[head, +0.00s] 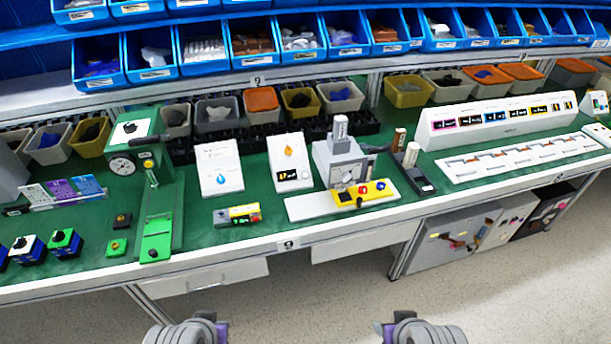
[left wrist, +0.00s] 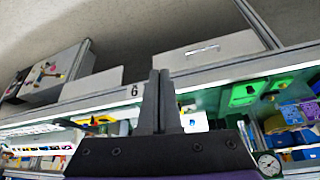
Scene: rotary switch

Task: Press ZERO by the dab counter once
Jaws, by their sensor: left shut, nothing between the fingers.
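No label reading ZERO or dab counter is legible. Candidates on the green bench are a small yellow-and-grey box (head: 238,214) with a red and a green spot, a white panel (head: 290,163) with an orange drop and a dark display, and a yellow unit (head: 362,193) with red and blue parts. My left gripper (left wrist: 159,100) is shut and empty in the left wrist view, short of the bench's front edge. In the head view only the lower edge shows my left arm and my right gripper (head: 381,329); its fingers are too small to judge.
A green press-like device (head: 132,132) and a white drop panel (head: 219,168) stand at left. A grey machine (head: 341,160) stands mid-bench. A long white console (head: 505,121) is at right. Shelves of blue bins are behind. Floor in front is clear.

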